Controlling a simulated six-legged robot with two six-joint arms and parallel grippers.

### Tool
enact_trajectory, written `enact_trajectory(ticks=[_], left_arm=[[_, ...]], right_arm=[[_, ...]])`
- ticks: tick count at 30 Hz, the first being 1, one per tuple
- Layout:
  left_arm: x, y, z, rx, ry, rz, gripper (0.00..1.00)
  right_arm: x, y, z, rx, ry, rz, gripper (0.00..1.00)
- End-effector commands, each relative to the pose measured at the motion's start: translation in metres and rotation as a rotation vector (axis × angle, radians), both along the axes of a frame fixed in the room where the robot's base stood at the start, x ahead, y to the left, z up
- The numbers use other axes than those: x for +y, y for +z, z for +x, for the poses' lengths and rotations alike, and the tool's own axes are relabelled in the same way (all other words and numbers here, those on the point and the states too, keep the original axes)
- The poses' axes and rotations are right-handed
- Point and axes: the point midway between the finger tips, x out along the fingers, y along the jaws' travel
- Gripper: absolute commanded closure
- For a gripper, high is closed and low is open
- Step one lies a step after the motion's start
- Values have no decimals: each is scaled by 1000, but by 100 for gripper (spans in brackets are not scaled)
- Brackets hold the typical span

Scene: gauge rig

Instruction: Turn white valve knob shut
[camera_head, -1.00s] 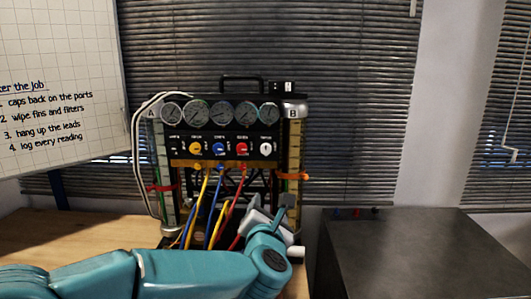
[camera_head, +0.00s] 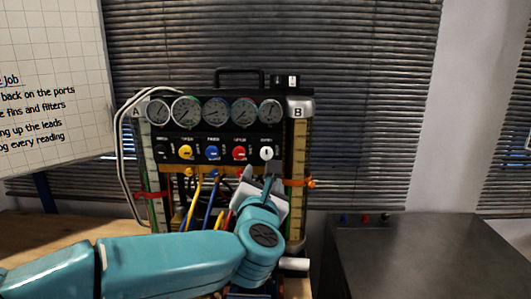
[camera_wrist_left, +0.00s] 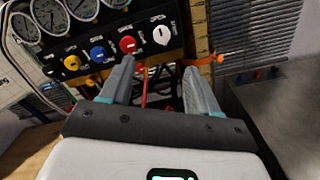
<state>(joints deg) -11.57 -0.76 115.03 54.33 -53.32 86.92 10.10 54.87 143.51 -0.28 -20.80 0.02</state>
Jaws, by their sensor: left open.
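The white valve knob (camera_head: 266,153) is the rightmost in the row of knobs on the black panel of the gauge rig (camera_head: 217,133). It also shows in the left wrist view (camera_wrist_left: 162,35), with a dark mark on its face. My left gripper (camera_head: 268,182) is just below the white knob in the head view. In the left wrist view its two fingers (camera_wrist_left: 155,78) are apart, with nothing between them, and the knob is ahead of and above the gap. The gripper is not touching the knob as far as I can tell. My right gripper is not in view.
Red (camera_head: 239,153), blue (camera_head: 212,153) and yellow (camera_head: 186,152) knobs sit left of the white one, under several round gauges. Coloured hoses hang below the panel. A dark cabinet (camera_head: 420,255) stands at the right. A whiteboard (camera_head: 50,90) is at the left.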

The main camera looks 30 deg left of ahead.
Motion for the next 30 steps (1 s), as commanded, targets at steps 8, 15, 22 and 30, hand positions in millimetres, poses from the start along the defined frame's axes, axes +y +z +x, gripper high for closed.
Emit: enact_trajectory(ticks=[8,15,22,30], left_arm=[[30,3,47,5,4,2,39],[59,3,95,6,2,1,39],[77,2,125,3,0,1,39],[82,0,133,2,0,0,39]], right_arm=[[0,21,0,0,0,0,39],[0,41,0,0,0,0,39],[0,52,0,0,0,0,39],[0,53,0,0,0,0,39]])
